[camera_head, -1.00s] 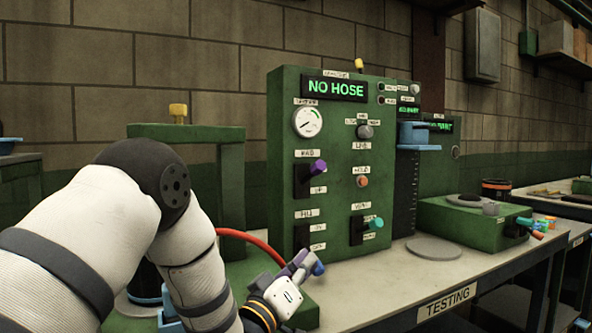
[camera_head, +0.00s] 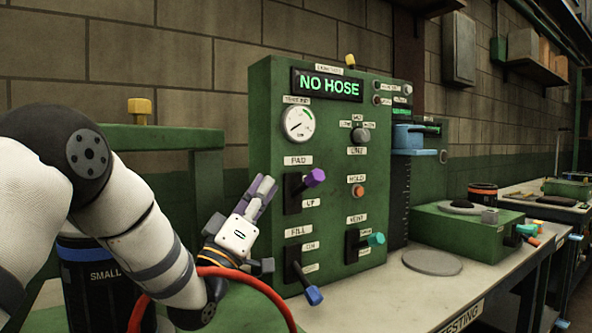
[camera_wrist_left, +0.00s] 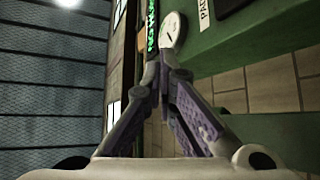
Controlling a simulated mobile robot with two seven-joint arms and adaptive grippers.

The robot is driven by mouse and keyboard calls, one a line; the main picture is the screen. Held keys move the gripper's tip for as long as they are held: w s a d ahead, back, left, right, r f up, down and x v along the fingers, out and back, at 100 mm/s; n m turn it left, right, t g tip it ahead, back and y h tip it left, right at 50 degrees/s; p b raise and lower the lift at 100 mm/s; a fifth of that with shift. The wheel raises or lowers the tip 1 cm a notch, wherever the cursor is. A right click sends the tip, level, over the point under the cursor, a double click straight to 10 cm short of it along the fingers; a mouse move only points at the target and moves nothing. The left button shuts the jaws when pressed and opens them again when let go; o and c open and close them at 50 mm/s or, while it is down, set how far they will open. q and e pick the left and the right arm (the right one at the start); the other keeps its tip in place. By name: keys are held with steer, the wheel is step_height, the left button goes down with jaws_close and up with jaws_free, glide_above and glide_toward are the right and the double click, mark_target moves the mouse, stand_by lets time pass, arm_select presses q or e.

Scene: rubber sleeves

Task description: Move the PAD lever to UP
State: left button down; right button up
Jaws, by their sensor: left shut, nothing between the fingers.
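The PAD lever (camera_head: 315,177) has a purple knob that sticks out from a black slot plate on the green panel (camera_head: 265,110). The PAD label (camera_head: 298,161) is above it and a small label (camera_head: 310,203) is below, hard to read. My left gripper (camera_head: 268,184) is shut and empty, fingers pointing up, just left of the lever's plate and apart from the knob in the picture. In the left wrist view the closed fingertips (camera_wrist_left: 156,72) meet below the gauge (camera_wrist_left: 172,30), and the PAD label (camera_wrist_left: 205,15) shows at the top. The knob is not visible there. My right gripper is not in view.
The FILL lever (camera_head: 314,295) with a blue knob is below, and the VENT lever (camera_head: 375,239) with a teal knob is at lower right. A red hose (camera_head: 245,277) curves under my left wrist. The display (camera_head: 328,85) reads NO HOSE. The bench (camera_head: 400,290) is partly clear.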

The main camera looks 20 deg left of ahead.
mark_target(305, 186)
arm_select(q)
steer(key=w+d+r, duration=0.3)
steer(key=w+d, duration=0.1)
steer(key=w, duration=0.4)
steer(key=shift+b, duration=0.4)
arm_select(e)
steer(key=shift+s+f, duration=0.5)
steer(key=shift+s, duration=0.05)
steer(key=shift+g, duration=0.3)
